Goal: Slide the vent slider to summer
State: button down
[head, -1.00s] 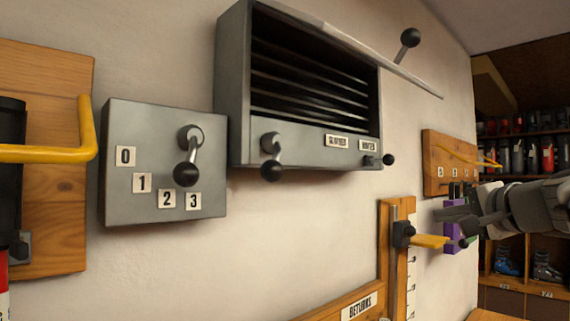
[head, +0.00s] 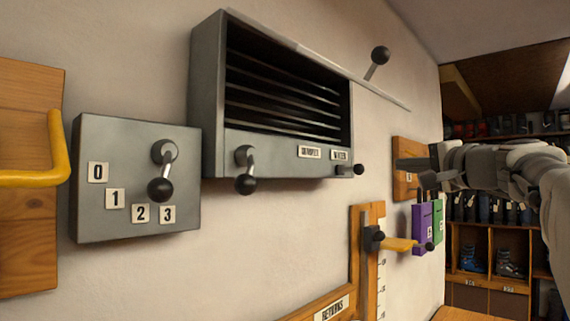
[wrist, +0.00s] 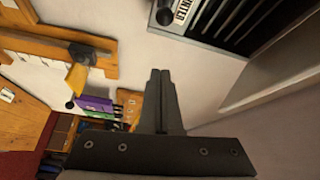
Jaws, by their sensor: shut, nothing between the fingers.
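The grey vent box (head: 275,155) with dark slats hangs on the wall. Its front strip bears a summer label (head: 310,152) and, to the right, a winter label (head: 340,155). The vent slider's dark knob (head: 358,169) is at the winter end, at the box's lower right corner. In the wrist view the knob (wrist: 165,16) is at the top edge beside the winter label (wrist: 182,12). My gripper (head: 402,163) is shut and empty, right of the knob and apart from it. Its shut fingers (wrist: 160,75) point upward in the wrist view.
A lever (head: 246,183) hangs at the box's lower left. A ball-ended lever (head: 379,56) stands out near its upper right. A numbered switch panel (head: 130,215) is farther left. Below my gripper are purple (head: 421,225) and green (head: 438,220) items and a yellow arm (head: 400,244).

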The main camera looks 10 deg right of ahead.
aim_at(351, 169)
jog(key=w+a+p, duration=0.1)
jog(key=w+p, duration=0.2)
jog(key=w, duration=0.5)
jog(key=s+a, duration=0.2)
jog(key=a, duration=0.1)
jog(key=shift+s+a+f, duration=0.15)
jog(key=shift+s+a, duration=0.15)
jog(key=shift+s, duration=0.05)
jog(key=shift+b, duration=0.3)
